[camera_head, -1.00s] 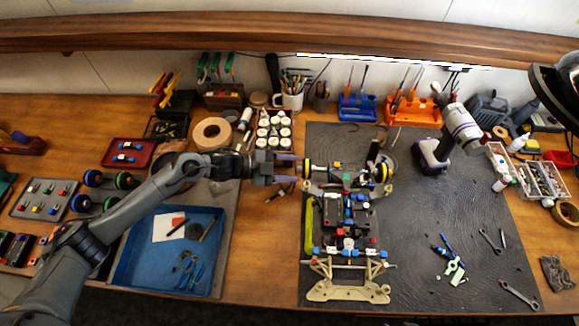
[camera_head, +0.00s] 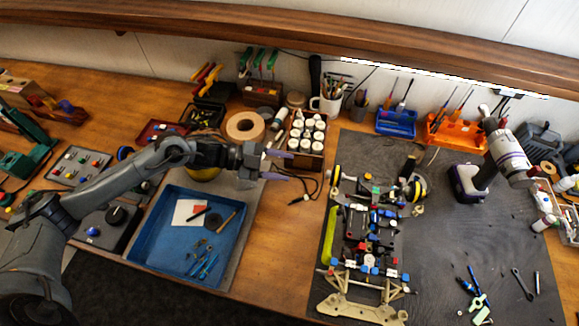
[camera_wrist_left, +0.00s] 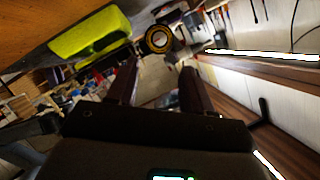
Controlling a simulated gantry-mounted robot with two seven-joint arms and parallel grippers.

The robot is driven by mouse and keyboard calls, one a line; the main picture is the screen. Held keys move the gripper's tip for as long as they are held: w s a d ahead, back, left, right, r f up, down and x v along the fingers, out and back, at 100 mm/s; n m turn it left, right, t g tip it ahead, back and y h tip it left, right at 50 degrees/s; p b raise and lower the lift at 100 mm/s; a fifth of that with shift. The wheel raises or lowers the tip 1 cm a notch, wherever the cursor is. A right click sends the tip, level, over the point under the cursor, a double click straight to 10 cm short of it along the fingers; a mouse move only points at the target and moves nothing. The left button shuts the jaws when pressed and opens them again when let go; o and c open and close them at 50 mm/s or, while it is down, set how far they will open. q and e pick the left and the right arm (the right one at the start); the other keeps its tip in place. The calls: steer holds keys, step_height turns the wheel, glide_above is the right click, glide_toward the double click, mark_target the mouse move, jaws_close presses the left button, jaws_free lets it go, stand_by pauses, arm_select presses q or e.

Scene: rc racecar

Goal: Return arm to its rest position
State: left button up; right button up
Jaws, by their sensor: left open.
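My left arm reaches in from the left of the head view. My left gripper (camera_head: 283,167) is open and empty, above the bench between the blue tray and the RC car. The RC car chassis (camera_head: 368,238) lies on the dark mat to the right of the gripper, apart from it. In the left wrist view the two dark fingers of my left gripper (camera_wrist_left: 158,85) stand apart with nothing between them. My right gripper is not in view.
A blue tray (camera_head: 146,243) with small tools lies below my left arm. A rack of white-capped bottles (camera_head: 307,158) stands behind the gripper. A tape roll (camera_head: 245,126) lies further left.

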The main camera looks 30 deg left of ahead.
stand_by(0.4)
arm_select(q)
steer(key=s+d+n+t+y+p, duration=0.3)
steer(key=d+n+t+y+p, duration=0.1)
steer(key=d+n+y+p, duration=0.25)
steer(key=s+a+n+g+y+p, duration=0.3)
steer(key=s+n+g+y+p, duration=0.2)
steer(key=s, duration=1.5)
steer(key=n+g, duration=0.3)
steer(key=n, duration=0.3)
steer(key=shift+s+f, duration=0.2)
steer(key=shift+s, duration=0.05)
steer(key=shift+y, duration=0.25)
